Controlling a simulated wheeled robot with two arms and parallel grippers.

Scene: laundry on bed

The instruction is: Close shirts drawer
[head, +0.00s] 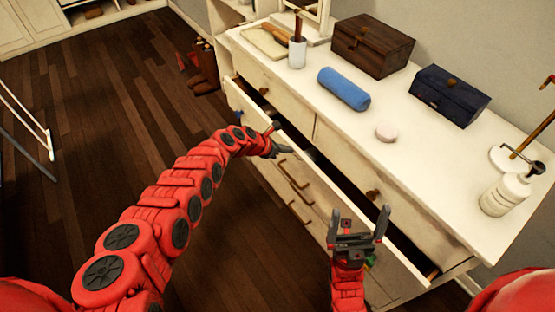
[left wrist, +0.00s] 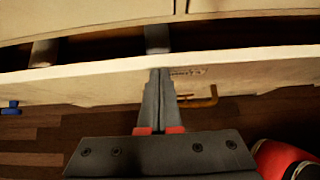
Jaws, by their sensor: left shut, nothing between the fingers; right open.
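A long white drawer (head: 247,108) below the dresser's top row stands pulled out, with a dark gap behind its front panel. In the left wrist view its pale front (left wrist: 80,85) crosses the picture, with small dark writing and a brass handle beside my fingers. My left gripper (head: 278,147) is shut and empty at the drawer's front; it also shows in the left wrist view (left wrist: 160,75), its tips overlapping the panel. I cannot tell if they touch. My right gripper (head: 359,215) is open and empty, in front of the drawer's right part.
The dresser top (head: 430,165) holds a blue roll (head: 343,89), a brown box (head: 372,45), a dark blue box (head: 449,95), a pink round item (head: 386,131) and a white pump bottle (head: 505,195). Brown boots (head: 205,70) stand by the dresser's left end.

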